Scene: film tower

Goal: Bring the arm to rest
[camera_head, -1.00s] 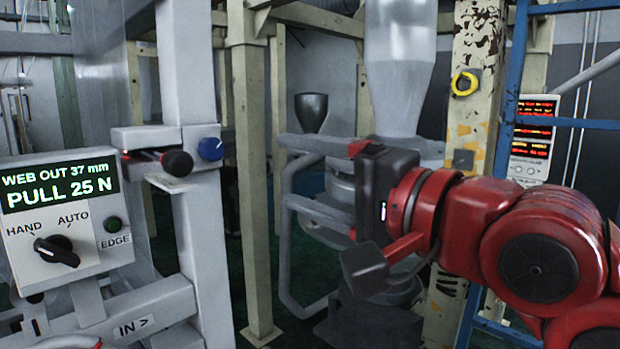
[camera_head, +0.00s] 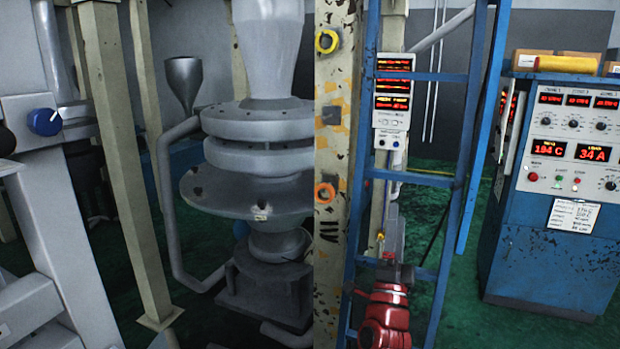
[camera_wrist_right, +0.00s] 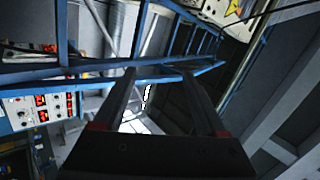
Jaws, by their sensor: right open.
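My right arm (camera_head: 385,315), red, stands at the bottom of the head view in front of the blue ladder frame (camera_head: 362,200). My right gripper (camera_head: 392,232) points upward there, small and partly lost against the blue bars. In the right wrist view the gripper (camera_wrist_right: 160,85) has its two dark fingers spread apart with nothing between them. Blue ladder bars show beyond the fingertips in that view; I cannot tell how far off they are. My left gripper is not in view.
A blue control cabinet (camera_head: 545,250) with red readouts stands at the right. A grey flanged machine (camera_head: 250,190) and a chipped cream post (camera_head: 333,260) stand left of the arm. A red-lit display box (camera_head: 392,103) hangs above. Green floor (camera_head: 425,205) shows between ladder and cabinet.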

